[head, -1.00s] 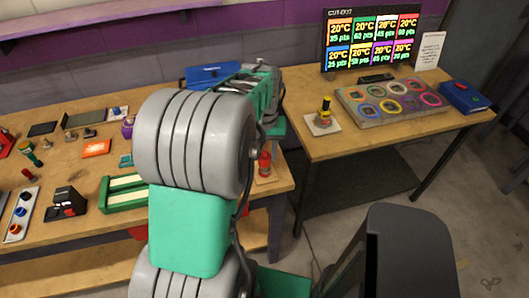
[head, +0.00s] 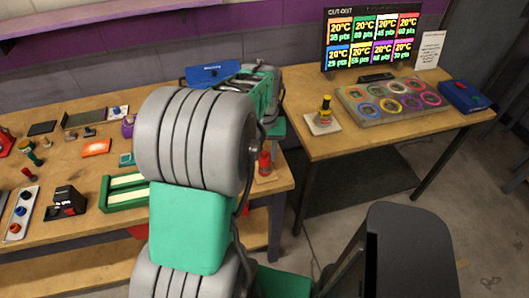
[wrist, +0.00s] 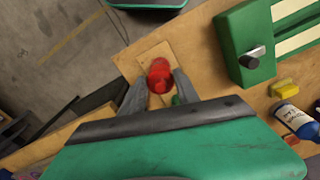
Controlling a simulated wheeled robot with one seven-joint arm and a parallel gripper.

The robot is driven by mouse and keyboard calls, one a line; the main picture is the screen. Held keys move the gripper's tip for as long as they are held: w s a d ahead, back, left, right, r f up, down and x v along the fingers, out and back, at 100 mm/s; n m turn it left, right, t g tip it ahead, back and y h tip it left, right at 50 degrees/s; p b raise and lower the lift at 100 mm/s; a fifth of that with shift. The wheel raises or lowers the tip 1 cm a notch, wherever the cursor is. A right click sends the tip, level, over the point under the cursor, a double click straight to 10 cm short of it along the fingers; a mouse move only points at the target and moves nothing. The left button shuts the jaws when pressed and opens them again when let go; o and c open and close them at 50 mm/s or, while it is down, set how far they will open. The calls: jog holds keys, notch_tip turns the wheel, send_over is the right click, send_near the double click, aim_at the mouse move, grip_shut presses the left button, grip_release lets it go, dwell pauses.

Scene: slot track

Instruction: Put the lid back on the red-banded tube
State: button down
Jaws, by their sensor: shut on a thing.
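A red round piece (wrist: 159,72), seen from above, lies between the fingertips of my gripper (wrist: 161,80) in the wrist view. The fingers are closed against its sides. It looks like the red lid, but I cannot tell from above whether it is seated on the tube. A pale wooden block (wrist: 151,53) shows below it at the bench edge. In the head view a red upright piece (head: 265,163) stands over this block (head: 266,178), just right of my arm. My arm hides most of the gripper there. The tube's red band cannot be made out separately.
A green holder (wrist: 237,50), a yellow block (wrist: 285,88) and a blue-labelled bottle (wrist: 294,117) lie right of the fingers in the wrist view. Floor is left of the bench edge. A second table (head: 300,150) with a ring board (head: 392,100) stands at the right.

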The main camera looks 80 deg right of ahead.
jog(key=c, duration=0.8)
grip_release()
jog(key=shift+o, duration=0.4)
jog(key=o, duration=0.4)
jog(key=shift+r+p, duration=2.5)
jog(key=shift+r, duration=1.05)
